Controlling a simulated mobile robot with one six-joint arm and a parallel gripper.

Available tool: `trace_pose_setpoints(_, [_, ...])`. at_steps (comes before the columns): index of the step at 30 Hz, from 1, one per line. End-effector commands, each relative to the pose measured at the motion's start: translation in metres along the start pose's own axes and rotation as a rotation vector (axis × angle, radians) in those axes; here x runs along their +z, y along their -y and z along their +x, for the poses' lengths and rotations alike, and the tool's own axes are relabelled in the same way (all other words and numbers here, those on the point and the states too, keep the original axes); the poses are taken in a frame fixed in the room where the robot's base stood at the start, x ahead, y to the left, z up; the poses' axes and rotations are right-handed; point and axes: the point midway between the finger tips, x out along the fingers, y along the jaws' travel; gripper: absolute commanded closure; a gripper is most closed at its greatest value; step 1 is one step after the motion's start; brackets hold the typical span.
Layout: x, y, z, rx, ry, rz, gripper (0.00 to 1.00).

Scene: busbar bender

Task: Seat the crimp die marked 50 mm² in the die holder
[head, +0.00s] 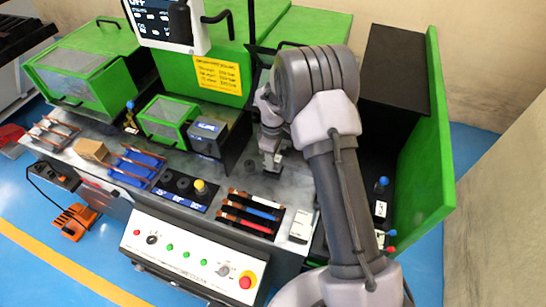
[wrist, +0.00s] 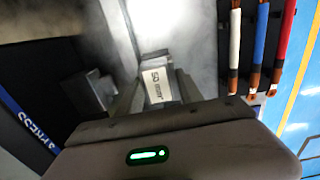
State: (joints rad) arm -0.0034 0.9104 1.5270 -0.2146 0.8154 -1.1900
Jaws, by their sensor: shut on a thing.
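My gripper (head: 271,158) is low over the grey worktop, in front of the green machine. In the wrist view it is shut on a small grey block with a white label, the crimp die (wrist: 158,86). The label seems to read 50 mm², tilted in the picture. The die is between the fingers (wrist: 160,92); I cannot tell if its underside touches anything. In the head view the die is mostly hidden by my gripper and wrist. I cannot make out the die holder with certainty; a dark stepped block (wrist: 98,88) stands left of the die in the wrist view.
Coloured bars (head: 250,213) lie in a rack at the front right; they also show in the wrist view (wrist: 258,45). A dark box with a blue label (head: 207,137) stands left of my gripper. A control panel (head: 190,255) borders the front.

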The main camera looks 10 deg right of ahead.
Motion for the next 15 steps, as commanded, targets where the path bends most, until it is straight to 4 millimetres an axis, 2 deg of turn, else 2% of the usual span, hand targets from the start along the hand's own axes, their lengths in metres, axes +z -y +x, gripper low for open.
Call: trace_pose_setpoints(15, [0.000, 0.000, 0.013, 0.001, -0.001, 0.000, 1.00])
